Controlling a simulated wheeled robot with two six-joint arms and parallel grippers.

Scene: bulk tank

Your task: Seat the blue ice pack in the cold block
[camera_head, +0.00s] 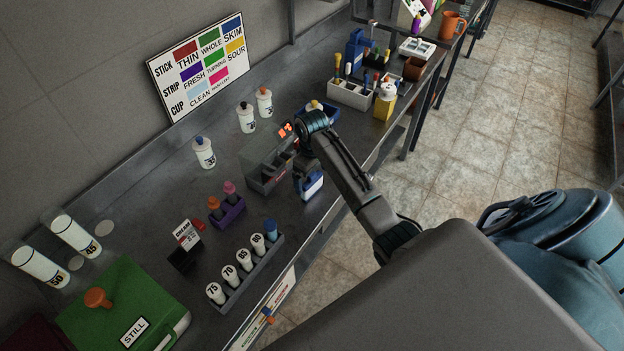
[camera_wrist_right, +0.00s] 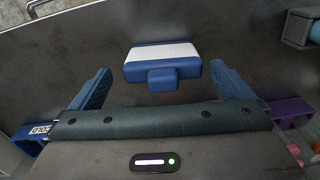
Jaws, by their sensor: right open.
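The blue ice pack, with a white top face, lies on the counter near its front edge (camera_head: 309,188); it also shows in the right wrist view (camera_wrist_right: 162,58). My right gripper (camera_head: 304,168) is close above and beside it, partly hidden by my arm. In the right wrist view my open, empty right gripper (camera_wrist_right: 162,78) has its blue fingers spread on either side, with the pack between and just beyond the tips. A blue holder (camera_head: 331,116), likely the cold block, is partly hidden behind my wrist; its labelled edge shows in the wrist view (camera_wrist_right: 32,139). My left gripper is out of view.
A grey, partly clear box (camera_head: 262,172) stands left of the pack. A purple holder (camera_head: 229,215) and a grey rack of white bottles (camera_head: 240,278) are nearer. White bottles (camera_head: 204,153) stand toward the wall. A white rack (camera_head: 350,95) and yellow holder (camera_head: 384,106) are farther along.

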